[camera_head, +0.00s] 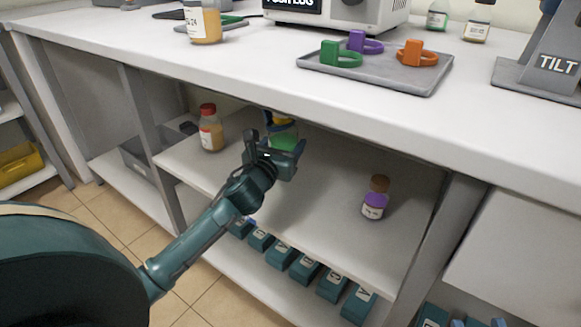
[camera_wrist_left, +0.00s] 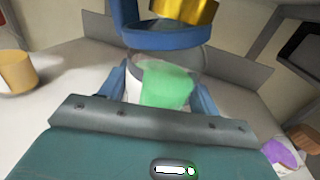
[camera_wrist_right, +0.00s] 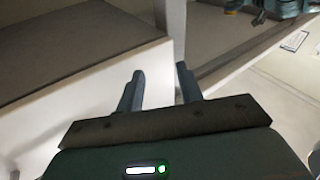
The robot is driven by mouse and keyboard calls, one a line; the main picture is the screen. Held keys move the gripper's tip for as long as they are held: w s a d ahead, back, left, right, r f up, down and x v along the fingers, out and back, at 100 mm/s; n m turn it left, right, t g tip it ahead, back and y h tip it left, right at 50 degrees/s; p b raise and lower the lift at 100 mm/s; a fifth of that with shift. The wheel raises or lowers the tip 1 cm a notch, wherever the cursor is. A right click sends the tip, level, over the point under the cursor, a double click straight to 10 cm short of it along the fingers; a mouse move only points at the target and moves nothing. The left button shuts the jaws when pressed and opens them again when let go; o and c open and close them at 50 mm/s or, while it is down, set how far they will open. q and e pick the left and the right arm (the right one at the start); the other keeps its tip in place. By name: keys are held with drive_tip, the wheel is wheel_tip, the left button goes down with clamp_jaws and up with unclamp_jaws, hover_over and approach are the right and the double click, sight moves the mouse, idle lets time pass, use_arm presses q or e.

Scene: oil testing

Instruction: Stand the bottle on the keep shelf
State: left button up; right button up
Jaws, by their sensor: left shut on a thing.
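The bottle (camera_head: 284,142) has green contents, a blue collar and a yellow top, and is over the middle shelf under the bench. My left gripper (camera_head: 279,154) is shut on it from the front. In the left wrist view the bottle (camera_wrist_left: 166,86) sits between the two blue fingers and looks upright. I cannot tell whether its base touches the shelf (camera_head: 325,208), because the gripper hides it. My right gripper (camera_wrist_right: 160,84) is open and empty in the right wrist view, in front of a white panel; I do not see it in the head view.
The benchtop edge (camera_head: 300,118) overhangs the shelf. Several teal boxes (camera_head: 305,268) line the level below. A tray (camera_head: 385,78) with coloured clamps lies on the benchtop.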

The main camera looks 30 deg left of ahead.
use_arm(q)
wheel_tip(320, 180, down, 3)
drive_tip(key=shift+r+b, duration=0.1)
drive_tip(key=shift+b, duration=0.4)
wheel_tip(320, 180, down, 3)
drive_tip(key=shift+f+b, duration=0.2)
drive_tip(key=shift+b, duration=0.8)
drive_tip(key=shift+f, duration=0.1)
use_arm(e)
drive_tip(key=shift+w+a+r+t+y, duration=0.2)
drive_tip(key=shift+r+t+y, duration=0.2)
drive_tip(key=shift+r+y, duration=0.15)
drive_tip(key=shift+f, duration=0.1)
use_arm(q)
drive_tip(key=o, duration=0.9)
drive_tip(key=shift+f, duration=0.15)
drive_tip(key=o, duration=0.5)
